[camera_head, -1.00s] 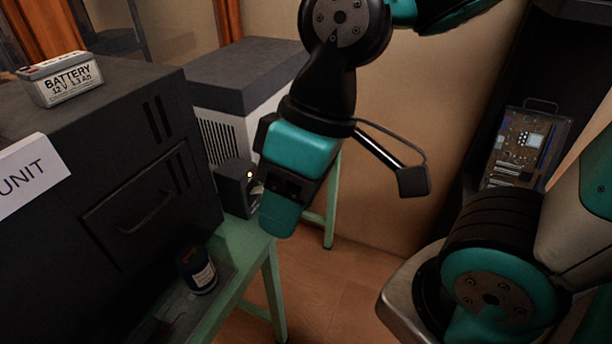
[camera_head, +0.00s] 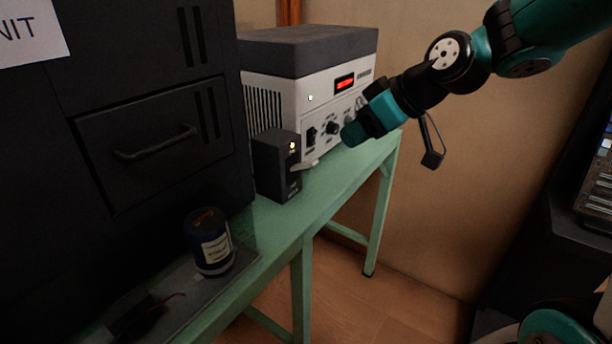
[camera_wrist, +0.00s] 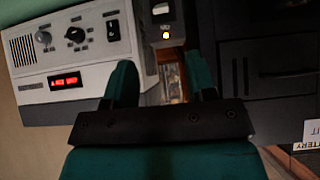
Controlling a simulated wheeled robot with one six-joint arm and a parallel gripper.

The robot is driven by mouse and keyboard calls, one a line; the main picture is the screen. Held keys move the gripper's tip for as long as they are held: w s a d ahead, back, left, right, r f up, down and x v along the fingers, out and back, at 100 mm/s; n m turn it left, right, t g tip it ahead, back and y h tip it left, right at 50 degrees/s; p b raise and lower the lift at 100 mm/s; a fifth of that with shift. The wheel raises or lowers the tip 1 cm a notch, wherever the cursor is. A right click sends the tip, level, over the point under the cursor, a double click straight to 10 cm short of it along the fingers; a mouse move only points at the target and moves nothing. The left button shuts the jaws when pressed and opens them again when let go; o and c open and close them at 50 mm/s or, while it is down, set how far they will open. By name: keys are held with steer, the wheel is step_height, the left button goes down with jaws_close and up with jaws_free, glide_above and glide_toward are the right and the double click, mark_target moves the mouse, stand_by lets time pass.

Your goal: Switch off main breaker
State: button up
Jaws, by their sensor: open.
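A small black box (camera_head: 272,170) with a lit amber light and a pale lever (camera_head: 303,166) on its front stands on the green bench. It looks like the breaker; no label on it is readable. In the wrist view the box (camera_wrist: 162,14) shows at the top, its light lit, beyond the gap between my fingers. My gripper (camera_head: 352,132) is right of the box, in front of the white power supply's panel, and apart from the lever. The wrist view shows my gripper (camera_wrist: 160,75) open, with nothing held between its fingers.
The white power supply (camera_head: 290,92) with knobs and a red display stands behind the box. A dark cabinet (camera_head: 150,110) is at left. A dark blue cylinder (camera_head: 210,243) stands on a grey tray on the green bench (camera_head: 335,185). Open floor lies right of the bench.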

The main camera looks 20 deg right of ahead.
mark_target(312, 162)
steer(key=x, duration=1.6)
steer(key=shift+a+b, duration=0.1)
steer(key=shift+b, duration=0.2)
jaws_close()
